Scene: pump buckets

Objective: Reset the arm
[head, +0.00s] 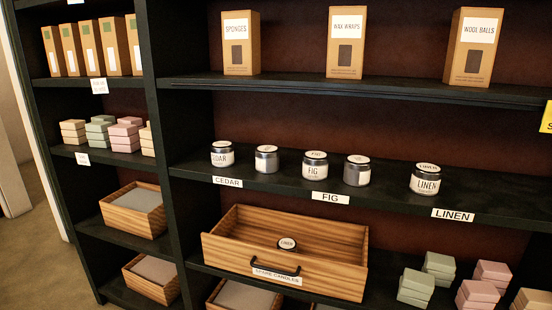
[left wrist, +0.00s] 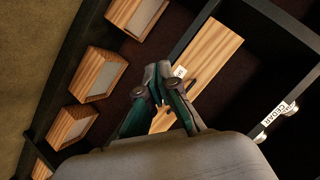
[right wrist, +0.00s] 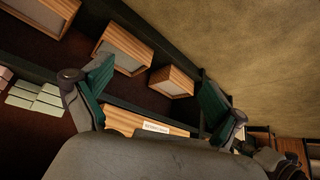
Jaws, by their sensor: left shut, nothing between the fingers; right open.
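No part of my arms shows in the head view. In the left wrist view my left gripper (left wrist: 160,80) has its two fingers together and holds nothing. In the right wrist view my right gripper (right wrist: 155,78) has its fingers wide apart and is empty. The wooden drawer labelled "Spare candles" (head: 222,252) is pulled out below the candle shelf, with a lidded candle (head: 287,244) inside. The drawer front also shows beyond my left fingers (left wrist: 205,60) and between my right fingers (right wrist: 122,119). I cannot tell the exact distance to it.
The dark shelf above the drawer holds several candle jars (head: 315,165) with Cedar, Fig and Linen labels. Cardboard boxes (head: 240,45) stand on the top shelf. Soap blocks (head: 415,284) sit right of the drawer. Open floor (head: 40,255) lies left.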

